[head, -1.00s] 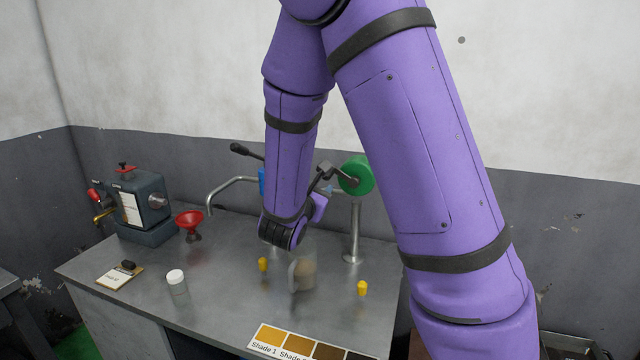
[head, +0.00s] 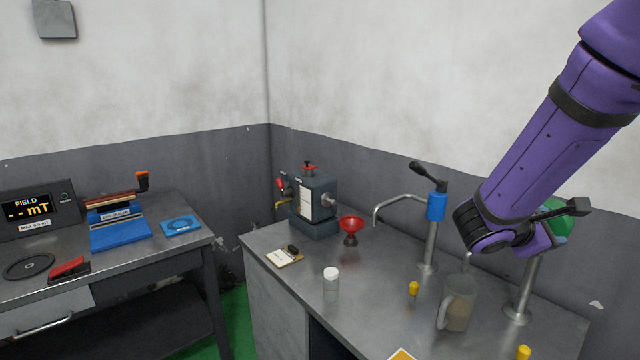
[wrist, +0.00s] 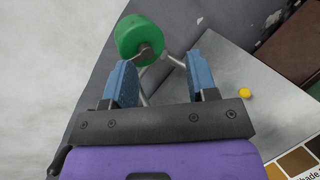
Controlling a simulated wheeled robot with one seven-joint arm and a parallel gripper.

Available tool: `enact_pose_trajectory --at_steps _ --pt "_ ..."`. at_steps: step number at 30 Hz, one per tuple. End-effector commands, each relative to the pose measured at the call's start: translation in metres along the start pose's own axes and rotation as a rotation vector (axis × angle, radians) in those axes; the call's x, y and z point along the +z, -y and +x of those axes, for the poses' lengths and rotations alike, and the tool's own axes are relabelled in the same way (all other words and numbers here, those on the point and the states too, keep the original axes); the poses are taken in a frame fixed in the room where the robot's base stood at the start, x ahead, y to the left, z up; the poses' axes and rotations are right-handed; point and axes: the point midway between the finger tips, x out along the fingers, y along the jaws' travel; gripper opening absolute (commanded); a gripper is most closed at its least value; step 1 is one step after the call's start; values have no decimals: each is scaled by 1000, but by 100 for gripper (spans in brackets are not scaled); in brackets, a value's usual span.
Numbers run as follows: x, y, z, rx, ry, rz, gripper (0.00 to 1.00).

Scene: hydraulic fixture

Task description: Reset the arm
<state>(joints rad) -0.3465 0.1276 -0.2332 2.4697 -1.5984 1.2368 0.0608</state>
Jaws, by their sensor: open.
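My purple arm (head: 545,150) reaches in from the upper right of the head view, bent at the wrist above the right part of the metal bench. My gripper (wrist: 161,62) shows in the wrist view with its two blue fingers well apart and nothing between them. Beyond the fingers is a green round wheel (wrist: 138,38) on a metal post. In the head view the wheel is partly hidden behind my wrist, and the fingers are mostly hidden too.
The metal bench (head: 385,312) holds a clear jug (head: 456,305), a white-capped jar (head: 331,280), a red funnel (head: 351,226), a blue-collared tap (head: 436,205) and a grey machine (head: 315,200). A second bench (head: 120,262) at left carries a FIELD display (head: 30,212).

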Motion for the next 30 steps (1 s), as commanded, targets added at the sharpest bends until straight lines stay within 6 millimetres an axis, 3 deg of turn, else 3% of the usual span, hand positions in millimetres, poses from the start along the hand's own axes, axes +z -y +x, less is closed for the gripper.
enact_pose_trajectory --at_steps 1,6,15,21,30 --pt "15 9 -2 -68 -18 69 53" --pt "48 44 -16 -301 -96 294 53" --pt "82 90 -67 -660 -294 703 53" --pt "97 104 -114 -855 -467 978 53" --pt "116 104 -177 -1050 -715 1304 53"
